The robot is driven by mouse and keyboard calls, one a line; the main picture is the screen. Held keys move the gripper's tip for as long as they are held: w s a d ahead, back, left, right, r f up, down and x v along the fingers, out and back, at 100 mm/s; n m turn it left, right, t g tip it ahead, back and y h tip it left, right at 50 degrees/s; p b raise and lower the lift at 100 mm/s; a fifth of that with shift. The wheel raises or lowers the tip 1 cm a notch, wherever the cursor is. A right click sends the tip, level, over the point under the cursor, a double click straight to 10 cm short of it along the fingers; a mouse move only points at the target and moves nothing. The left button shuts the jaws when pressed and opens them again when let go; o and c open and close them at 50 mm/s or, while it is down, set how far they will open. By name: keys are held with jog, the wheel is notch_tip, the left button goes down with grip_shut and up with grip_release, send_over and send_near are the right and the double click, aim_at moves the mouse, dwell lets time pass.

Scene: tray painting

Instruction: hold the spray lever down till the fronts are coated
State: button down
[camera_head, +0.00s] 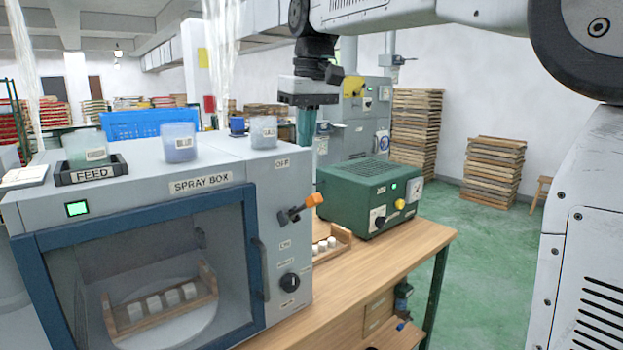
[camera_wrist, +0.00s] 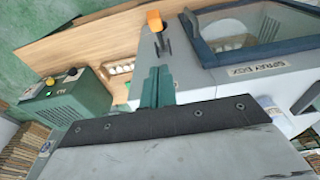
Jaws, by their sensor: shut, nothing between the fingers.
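The spray box (camera_head: 283,250) is a grey cabinet with a blue-framed window on the left of the head view. The spray lever (camera_head: 314,200) with its orange tip is on the box's right side and angles up to the right; the wrist view shows its orange tip (camera_wrist: 155,20) too. Behind the window, a wooden tray (camera_head: 125,326) holds several white fronts (camera_head: 171,298); their coating is hard to judge through the glass. My gripper (camera_head: 306,140) points down above and behind the lever, apart from it. Its green fingers (camera_wrist: 158,72) are shut and empty.
Cups stand on the box top, one (camera_head: 86,140) in the FEED holder. A green unit (camera_head: 365,195) with knobs sits on the wooden bench (camera_head: 400,250), right of the box. Another tray (camera_head: 343,238) of white pieces lies between them. Tray stacks (camera_head: 492,170) stand at back right.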

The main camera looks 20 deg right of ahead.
send_over(303, 208)
jog(key=f, duration=0.5)
jog(key=shift+w+d+f, duration=0.25)
jog(key=shift+w+f, duration=0.05)
jog(key=shift+f, duration=0.1)
jog(key=shift+s+d+f, duration=0.2)
jog(key=shift+s+f, duration=0.4)
jog(key=shift+f, duration=0.2)
jog(key=shift+s+d+f, duration=0.15)
jog(key=shift+s+f, duration=0.4)
jog(key=shift+f, duration=0.2)
